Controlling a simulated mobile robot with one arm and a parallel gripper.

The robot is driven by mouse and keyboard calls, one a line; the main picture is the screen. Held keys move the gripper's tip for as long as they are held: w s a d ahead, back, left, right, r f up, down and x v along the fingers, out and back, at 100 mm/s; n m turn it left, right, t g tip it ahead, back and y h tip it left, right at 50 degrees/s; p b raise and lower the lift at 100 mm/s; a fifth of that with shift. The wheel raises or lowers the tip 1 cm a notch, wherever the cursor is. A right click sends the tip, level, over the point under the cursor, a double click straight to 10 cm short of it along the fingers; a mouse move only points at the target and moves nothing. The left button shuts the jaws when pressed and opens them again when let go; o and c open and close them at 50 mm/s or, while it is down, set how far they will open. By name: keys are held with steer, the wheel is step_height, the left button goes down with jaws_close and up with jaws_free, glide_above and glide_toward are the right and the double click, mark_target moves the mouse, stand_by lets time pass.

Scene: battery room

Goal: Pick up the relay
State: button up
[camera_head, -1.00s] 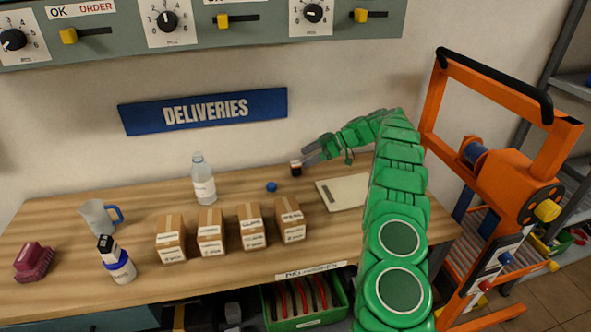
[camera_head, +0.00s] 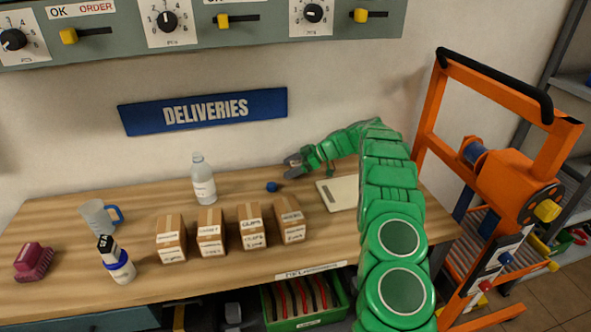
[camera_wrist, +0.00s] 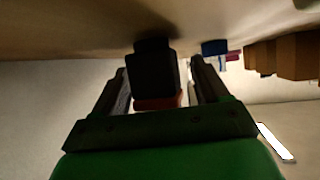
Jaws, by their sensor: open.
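The relay is a small dark block with a reddish part. In the wrist view the relay (camera_wrist: 155,68) sits between the two fingers of my gripper (camera_wrist: 160,85), its black part against the table surface and its red part toward the palm. The fingers are apart, with a narrow gap visible at the right side. In the head view my gripper (camera_head: 293,163) is low over the back of the wooden table (camera_head: 100,290), and it hides the relay there.
A blue cap (camera_head: 271,187) lies just left of and in front of my gripper. A clear bottle (camera_head: 203,180), several cardboard boxes (camera_head: 252,228) and a pale board (camera_head: 338,193) stand or lie nearby. An orange hoist (camera_head: 510,170) is at the right. The wall is close behind.

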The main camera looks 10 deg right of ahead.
steer(key=c, duration=1.2)
